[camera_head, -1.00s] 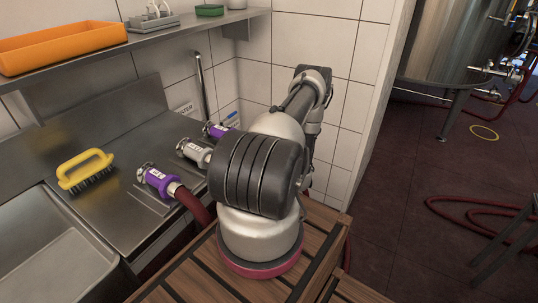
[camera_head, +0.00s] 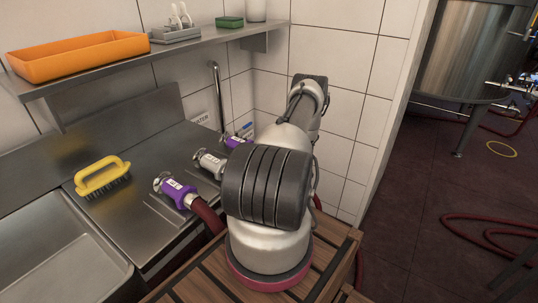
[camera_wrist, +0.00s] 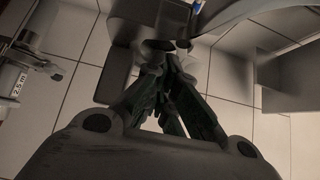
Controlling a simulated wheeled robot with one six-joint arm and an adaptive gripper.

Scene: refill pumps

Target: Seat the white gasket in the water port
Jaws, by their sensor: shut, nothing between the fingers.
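My gripper (camera_wrist: 172,112) shows in the wrist view with its dark green fingers drawn together and nothing between them. In the head view my gripper is hidden behind my own arm. I cannot make out the white gasket in either view. A label reading WATER (camera_head: 200,118) is on the tiled wall behind the steel counter, near an upright pipe (camera_head: 217,90). The water port itself cannot be told apart. Two purple-collared hose couplings (camera_head: 174,190) and a white-collared one (camera_head: 210,163) lie on the counter beside my arm.
A yellow brush (camera_head: 102,176) lies on the counter beside the sink (camera_head: 60,250). The shelf (camera_head: 130,72) above holds an orange tray (camera_head: 80,58), a grey holder (camera_head: 176,34) with white items, and a green block (camera_head: 229,22). In the wrist view, a fitting labelled 2.5 m (camera_wrist: 20,82) is at left.

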